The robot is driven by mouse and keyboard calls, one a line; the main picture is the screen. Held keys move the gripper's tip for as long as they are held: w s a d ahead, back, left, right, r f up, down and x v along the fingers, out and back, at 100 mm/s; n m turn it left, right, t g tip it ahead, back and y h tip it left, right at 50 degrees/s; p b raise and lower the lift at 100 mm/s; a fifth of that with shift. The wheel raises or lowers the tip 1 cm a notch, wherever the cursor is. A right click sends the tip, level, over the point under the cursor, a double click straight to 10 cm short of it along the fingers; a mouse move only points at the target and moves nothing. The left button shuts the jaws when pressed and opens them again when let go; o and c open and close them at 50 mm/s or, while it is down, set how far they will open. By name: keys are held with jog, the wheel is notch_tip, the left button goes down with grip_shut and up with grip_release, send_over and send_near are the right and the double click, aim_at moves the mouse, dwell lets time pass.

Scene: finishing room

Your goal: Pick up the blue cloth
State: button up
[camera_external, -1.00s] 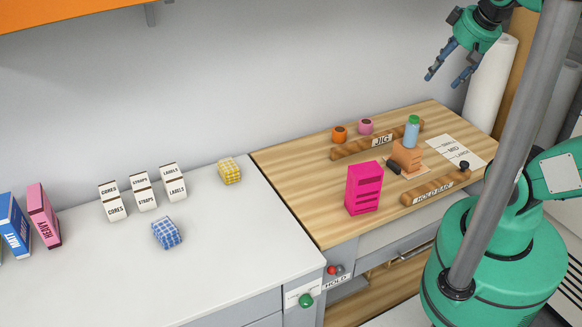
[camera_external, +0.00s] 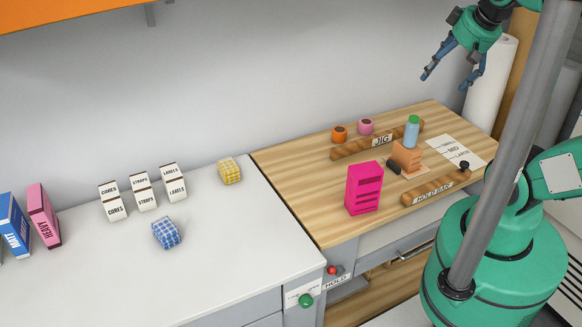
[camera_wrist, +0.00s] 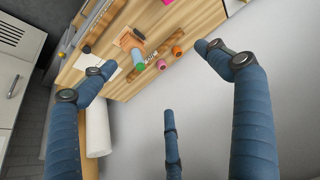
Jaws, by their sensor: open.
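The blue cloth (camera_external: 166,233) is a blue-and-white checked folded bundle on the white counter, in front of the small labelled boxes. A yellow checked cloth (camera_external: 229,171) lies behind it to the right, near the wooden worktop. My gripper (camera_external: 447,80) is high above the back right of the wooden worktop, far to the right of the blue cloth. It is open and empty. In the wrist view its blue fingers (camera_wrist: 160,85) are spread wide over the worktop. The blue cloth does not show in the wrist view.
Labelled boxes (camera_external: 144,191) and a pink HEAVY box (camera_external: 43,215) stand on the counter. The wooden worktop (camera_external: 295,190) holds a magenta rack (camera_external: 364,188), a bottle (camera_external: 412,132), the JIG bar (camera_external: 350,149) and the HOLD BAR (camera_external: 435,189). Counter space right of the blue cloth is clear.

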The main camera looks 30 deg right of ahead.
jog(key=shift+w+a, duration=0.1)
jog(key=w+a+g+y+p, duration=0.1)
jog(key=w+a+g+p, duration=0.1)
jog(key=w+a, duration=0.9)
jog(key=n+g+h+p, duration=0.1)
jog(key=n+g+p, duration=0.25)
jog(key=p, duration=0.25)
send_over(168, 225)
notch_tip(168, 225, down, 33)
jog(key=shift+w+m, duration=0.1)
jog(key=shift+m, duration=0.35)
jog(key=shift+f, duration=4.25)
